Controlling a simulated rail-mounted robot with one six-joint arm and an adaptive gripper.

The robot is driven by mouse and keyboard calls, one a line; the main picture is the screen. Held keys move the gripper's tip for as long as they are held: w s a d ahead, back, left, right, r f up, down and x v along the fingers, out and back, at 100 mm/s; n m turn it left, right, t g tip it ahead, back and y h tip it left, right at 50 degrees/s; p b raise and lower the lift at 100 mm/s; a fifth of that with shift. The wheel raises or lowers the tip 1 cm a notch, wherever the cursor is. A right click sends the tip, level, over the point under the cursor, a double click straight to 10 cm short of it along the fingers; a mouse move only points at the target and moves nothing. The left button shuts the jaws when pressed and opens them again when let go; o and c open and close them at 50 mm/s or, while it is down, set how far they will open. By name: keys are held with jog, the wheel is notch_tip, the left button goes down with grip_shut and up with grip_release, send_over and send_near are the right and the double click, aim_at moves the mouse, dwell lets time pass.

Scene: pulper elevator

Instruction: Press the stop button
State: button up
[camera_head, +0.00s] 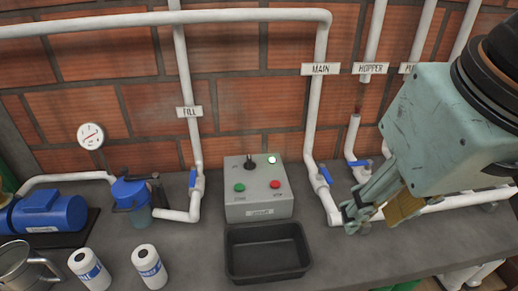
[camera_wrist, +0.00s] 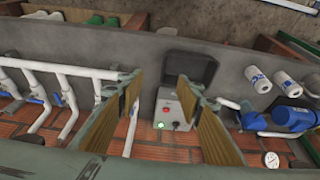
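A grey control box (camera_head: 258,207) stands on the bench near the middle of the head view. Its red button (camera_head: 275,184) is on the right of its sloped face, and a green button (camera_head: 239,188) is on the left. The small labels are too blurred to read. My gripper (camera_head: 349,216) is to the right of the box, apart from it, near the white pipes. In the wrist view the gripper (camera_wrist: 160,84) is open and empty. The box (camera_wrist: 165,96) and red button (camera_wrist: 166,110) show between the fingers; the right finger hides the green button.
A black knob (camera_head: 250,164) and a lit green lamp (camera_head: 272,160) are on the box. A black tray (camera_head: 267,252) lies in front. Pipes with blue valve handles (camera_head: 325,175) rise beside the box. White bottles (camera_head: 149,267) and a blue pump (camera_head: 45,213) stand left.

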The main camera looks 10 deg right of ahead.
grip_shut()
dwell(1.3)
